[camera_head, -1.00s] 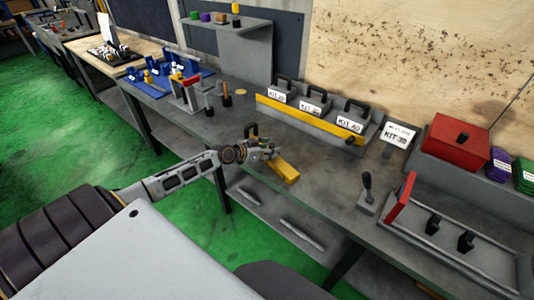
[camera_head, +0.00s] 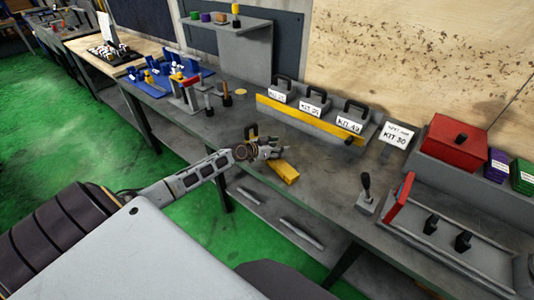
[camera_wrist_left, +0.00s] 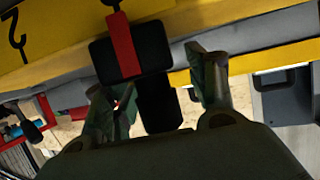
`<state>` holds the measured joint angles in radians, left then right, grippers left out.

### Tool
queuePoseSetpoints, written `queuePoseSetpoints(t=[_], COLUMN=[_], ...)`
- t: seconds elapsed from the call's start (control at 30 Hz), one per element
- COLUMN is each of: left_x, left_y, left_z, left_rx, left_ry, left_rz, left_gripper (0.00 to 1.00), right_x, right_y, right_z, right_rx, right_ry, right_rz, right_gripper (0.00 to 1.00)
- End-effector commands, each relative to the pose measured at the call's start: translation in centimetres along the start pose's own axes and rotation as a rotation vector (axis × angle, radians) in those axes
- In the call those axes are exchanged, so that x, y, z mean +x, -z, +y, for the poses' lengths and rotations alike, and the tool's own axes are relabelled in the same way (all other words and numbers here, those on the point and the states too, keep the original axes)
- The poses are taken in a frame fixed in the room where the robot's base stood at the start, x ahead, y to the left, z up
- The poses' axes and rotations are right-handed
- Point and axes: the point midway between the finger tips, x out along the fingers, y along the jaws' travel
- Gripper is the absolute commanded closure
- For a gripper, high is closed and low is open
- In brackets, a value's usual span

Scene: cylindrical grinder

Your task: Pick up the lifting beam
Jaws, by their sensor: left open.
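The lifting beam (camera_head: 284,173) is a yellow bar lying on the grey bench in the head view. My left gripper and forearm cover its middle. My left gripper (camera_head: 275,148) is over the beam, with its fingers apart. In the left wrist view, the yellow beam (camera_wrist_left: 55,38) crosses the top left, with a black marking. A black block with a red band (camera_wrist_left: 130,50), apparently the beam's grip, shows at and beyond the open fingers (camera_wrist_left: 160,95). I cannot tell whether they touch it. My right gripper is not in view.
A rack with a yellow front (camera_head: 300,119) holds black-handled kits behind the beam. A lever on a base (camera_head: 366,195) and a grey tray with a red end (camera_head: 450,240) stand to the right. Tools in a stand (camera_head: 190,97) are to the left. Bare bench lies between.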

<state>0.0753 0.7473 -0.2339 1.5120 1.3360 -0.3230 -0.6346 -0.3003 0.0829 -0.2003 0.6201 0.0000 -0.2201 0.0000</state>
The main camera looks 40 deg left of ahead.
Motion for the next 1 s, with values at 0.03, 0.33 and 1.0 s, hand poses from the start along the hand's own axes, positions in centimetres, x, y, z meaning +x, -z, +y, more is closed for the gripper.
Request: queuePoseSetpoints(t=[0.03,0.33,1.0], left_x=[0.03,0.00,-0.01], left_y=[-0.01,-0.01,-0.01], left_z=[0.01,-0.01,-0.02], left_rx=[0.000,0.000,0.000], left_ry=[0.000,0.000,0.000], left_rz=[0.000,0.000,0.000], left_gripper=[0.43,0.43,1.00], right_x=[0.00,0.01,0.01], right_y=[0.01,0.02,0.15], right_z=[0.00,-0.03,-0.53], right_rx=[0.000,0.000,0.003], right_ry=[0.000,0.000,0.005], right_rz=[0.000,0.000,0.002], right_gripper=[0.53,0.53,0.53])
